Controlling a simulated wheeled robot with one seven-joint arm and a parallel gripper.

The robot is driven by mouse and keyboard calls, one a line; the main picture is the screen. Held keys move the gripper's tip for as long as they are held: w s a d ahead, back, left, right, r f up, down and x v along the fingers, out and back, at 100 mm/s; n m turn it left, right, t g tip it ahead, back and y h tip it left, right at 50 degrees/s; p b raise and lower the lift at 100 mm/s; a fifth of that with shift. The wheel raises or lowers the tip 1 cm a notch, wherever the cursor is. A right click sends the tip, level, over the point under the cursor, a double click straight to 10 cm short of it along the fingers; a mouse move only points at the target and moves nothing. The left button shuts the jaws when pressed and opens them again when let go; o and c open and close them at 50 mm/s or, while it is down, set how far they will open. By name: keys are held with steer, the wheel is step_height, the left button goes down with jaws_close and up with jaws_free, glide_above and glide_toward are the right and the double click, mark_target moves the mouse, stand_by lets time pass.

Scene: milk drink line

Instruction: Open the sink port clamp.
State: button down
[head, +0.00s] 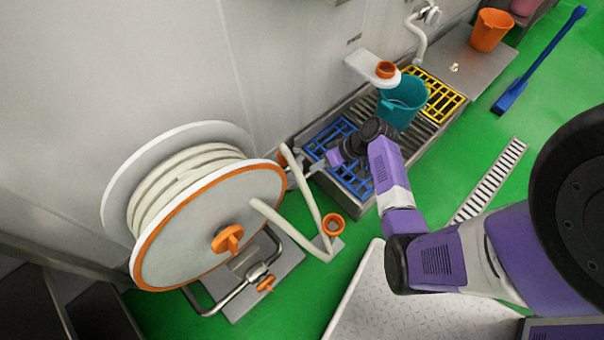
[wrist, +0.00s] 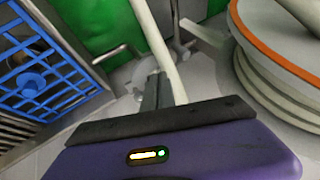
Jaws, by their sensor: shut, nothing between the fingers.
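My gripper (head: 310,170) is shut and empty, pointing left and down beside the left end of the sink (head: 366,200). In the wrist view its dark fingers (wrist: 164,88) reach toward a small grey metal fitting (wrist: 145,72) with a thin bar handle (wrist: 112,54). This fitting looks like the sink port clamp, but its outline is partly hidden by my fingers and the pale hose. I cannot tell whether the fingers touch it, or whether the clamp is open or shut. In the head view the clamp is too small and covered to make out.
A large hose reel (head: 215,225) stands close left of my gripper. Its pale hose (head: 308,195) rises right by the fingers. A blue grate (head: 352,180), teal bucket (head: 402,104) and yellow grate (head: 441,98) are on the sink.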

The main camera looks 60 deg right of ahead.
steer(key=b, duration=0.3)
glide_toward(290, 186)
steer(key=w+d+f, duration=0.1)
steer(key=w+f, duration=0.2)
steer(key=f, duration=0.1)
steer(key=shift+w+a, duration=0.6)
steer(key=shift+a, duration=0.2)
steer(key=shift+w+a, duration=0.55)
steer(key=shift+a, duration=0.25)
steer(key=shift+p, duration=0.3)
steer(key=shift+w+a+m+h+p, duration=0.15)
steer(key=shift+w+a+m+p, duration=0.15)
steer(key=shift+a, duration=0.25)
steer(key=shift+w+a+m+h+p, duration=0.1)
steer(key=shift+a+m+h+p, duration=0.1)
steer(key=shift+a+p, duration=0.3)
steer(key=shift+s, duration=0.15)
